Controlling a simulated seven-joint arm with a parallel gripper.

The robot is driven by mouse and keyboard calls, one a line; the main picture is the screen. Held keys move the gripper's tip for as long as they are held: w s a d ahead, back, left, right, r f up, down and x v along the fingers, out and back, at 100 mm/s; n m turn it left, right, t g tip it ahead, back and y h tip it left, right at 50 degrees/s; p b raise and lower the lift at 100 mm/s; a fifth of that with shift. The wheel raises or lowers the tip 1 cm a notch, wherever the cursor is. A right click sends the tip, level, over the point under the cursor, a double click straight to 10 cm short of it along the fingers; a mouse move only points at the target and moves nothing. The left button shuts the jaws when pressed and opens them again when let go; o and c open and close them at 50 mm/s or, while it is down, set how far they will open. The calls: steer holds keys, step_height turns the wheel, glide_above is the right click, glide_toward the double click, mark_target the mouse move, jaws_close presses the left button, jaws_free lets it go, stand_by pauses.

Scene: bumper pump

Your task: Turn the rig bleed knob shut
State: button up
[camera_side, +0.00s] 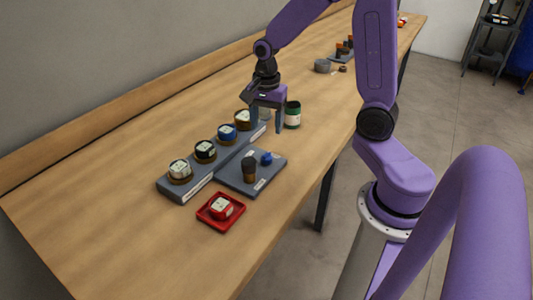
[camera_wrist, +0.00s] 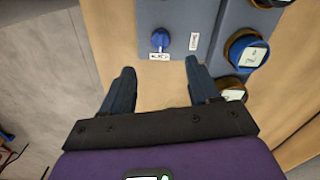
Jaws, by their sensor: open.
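The blue bleed knob (camera_side: 266,158) stands on the grey rig plate (camera_side: 234,179), near the plate's far right part. In the wrist view the blue knob (camera_wrist: 159,40) has a pointer-like ridge and a small white label below it, on the grey plate (camera_wrist: 180,17). My gripper (camera_side: 266,123) is open and empty above the table, beyond the knob and apart from it. In the wrist view my gripper's fingers (camera_wrist: 160,68) are spread wide, with the knob ahead of the gap between them. The knob's exact angle is hard to read.
A dark-topped brown cylinder (camera_side: 249,169) stands on the plate. Beside it, a long grey rail (camera_side: 172,191) holds several round capped pieces. A red tray (camera_side: 203,222) holds a red piece. A green jar (camera_side: 292,115) stands close to my gripper.

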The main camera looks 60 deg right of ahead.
mark_target(266, 154)
step_height(266, 154, down, 11)
steer(key=shift+f, duration=0.1)
stand_by(0.5)
steer(key=c, duration=1)
